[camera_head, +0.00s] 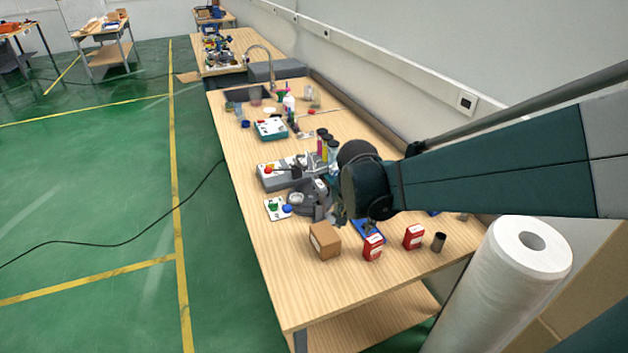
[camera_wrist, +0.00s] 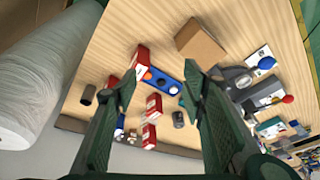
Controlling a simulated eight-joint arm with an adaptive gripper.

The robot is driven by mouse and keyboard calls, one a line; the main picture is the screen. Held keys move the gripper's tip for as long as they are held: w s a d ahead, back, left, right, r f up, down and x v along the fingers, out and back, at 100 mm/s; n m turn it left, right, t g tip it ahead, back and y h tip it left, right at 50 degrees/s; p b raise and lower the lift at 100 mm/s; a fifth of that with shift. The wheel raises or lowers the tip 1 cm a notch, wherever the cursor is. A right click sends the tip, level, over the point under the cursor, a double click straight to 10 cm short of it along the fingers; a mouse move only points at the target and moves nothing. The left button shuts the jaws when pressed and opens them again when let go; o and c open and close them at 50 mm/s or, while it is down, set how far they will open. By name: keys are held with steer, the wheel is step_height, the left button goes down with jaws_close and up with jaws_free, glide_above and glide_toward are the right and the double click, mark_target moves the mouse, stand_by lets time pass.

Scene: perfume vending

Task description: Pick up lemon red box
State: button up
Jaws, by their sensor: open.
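Two small red boxes with white labels stand near the table's front edge in the head view: a left red box (camera_head: 373,247) and a right red box (camera_head: 414,236). The labels are too small to tell which is lemon. My gripper (camera_wrist: 160,78) is open and empty above the table. My arm hides part of the table in the head view.
A blue holder (camera_head: 370,230) lies behind the left red box. A brown cardboard box (camera_head: 324,240) stands to its left and a dark cup (camera_head: 439,242) at the right. A large white paper roll (camera_head: 530,262) is at the right. The table's front strip is clear.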

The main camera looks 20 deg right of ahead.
mark_target(374, 239)
steer(key=d+f+m, duration=0.1)
steer(key=d+f, duration=0.1)
steer(key=d, duration=0.1)
steer(key=w+d+f+m+g+p, duration=0.1)
steer(key=d+f+m, duration=0.1)
steer(key=d+f, duration=0.1)
steer(key=w+d+f+m+g, duration=0.1)
steer(key=d+f+m, duration=0.1)
steer(key=f, duration=0.1)
steer(key=shift+w+d+f+h, duration=0.2)
steer(key=shift+d+f+h, duration=0.1)
steer(key=shift+d, duration=0.1)
steer(key=shift+x, duration=1.3)
steer(key=shift+f, duration=0.1)
steer(key=shift+s+x, duration=0.2)
steer(key=shift+x, duration=2.25)
steer(key=shift+a+f, duration=0.1)
steer(key=c, duration=1.1)
